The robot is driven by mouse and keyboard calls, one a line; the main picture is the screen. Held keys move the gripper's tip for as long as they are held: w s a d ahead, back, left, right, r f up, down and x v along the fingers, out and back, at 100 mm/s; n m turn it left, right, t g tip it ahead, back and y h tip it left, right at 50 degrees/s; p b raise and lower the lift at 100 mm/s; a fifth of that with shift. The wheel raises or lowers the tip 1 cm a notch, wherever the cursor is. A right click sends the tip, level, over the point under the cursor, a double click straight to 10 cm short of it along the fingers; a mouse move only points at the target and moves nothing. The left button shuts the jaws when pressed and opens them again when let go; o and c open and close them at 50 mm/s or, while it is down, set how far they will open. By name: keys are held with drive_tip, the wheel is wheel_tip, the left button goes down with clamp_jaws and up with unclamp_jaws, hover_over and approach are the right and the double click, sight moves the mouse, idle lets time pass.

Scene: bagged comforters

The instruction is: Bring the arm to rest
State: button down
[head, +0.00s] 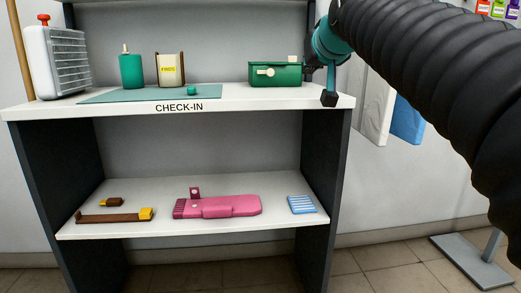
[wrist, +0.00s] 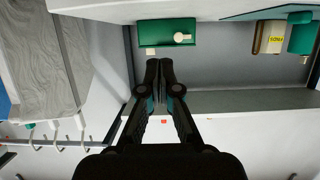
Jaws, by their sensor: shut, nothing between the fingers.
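My gripper (head: 329,98) is at the right end of the white check-in shelf (head: 230,102) in the head view, with its dark fingertips low in front of the shelf's edge. In the wrist view my gripper (wrist: 159,68) has its two fingers together, with nothing between them. A green box (head: 275,74) with a cream knob stands on the shelf just left of my gripper. The green box (wrist: 166,33) also shows beyond the fingertips in the wrist view, which looks upside down. I cannot tell whether the fingertips touch the shelf. My black ribbed arm fills the head view's upper right.
A teal mat (head: 150,94), a green bottle (head: 131,71) and a cream container (head: 170,70) stand farther left. A pink item (head: 218,206) lies on the lower shelf (head: 170,229). Grey (head: 373,105) and blue (head: 408,121) panels hang right of the unit.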

drive_tip(key=s+d+f+g+p, duration=0.15)
drive_tip(key=s+f, duration=0.25)
drive_tip(key=f, duration=0.5)
drive_tip(key=s+f+g, duration=0.3)
drive_tip(key=s+f, duration=0.1)
drive_tip(key=f, duration=0.5)
drive_tip(key=s+d+f+g+p, duration=0.1)
drive_tip(key=s+f+p, duration=0.1)
drive_tip(key=s+f, duration=0.2)
drive_tip(key=s+d+f+g+h+p, duration=0.1)
drive_tip(key=s+f+p, duration=0.2)
drive_tip(key=s, duration=0.8)
drive_tip(key=s+d+f+m+g+p, duration=0.1)
drive_tip(key=s+f+p, duration=0.1)
drive_tip(key=s+f, duration=0.3)
drive_tip(key=shift+s+d+f+g+h+p, duration=0.25)
drive_tip(key=shift+s+g+h+p, duration=0.15)
drive_tip(key=shift+s, duration=0.75)
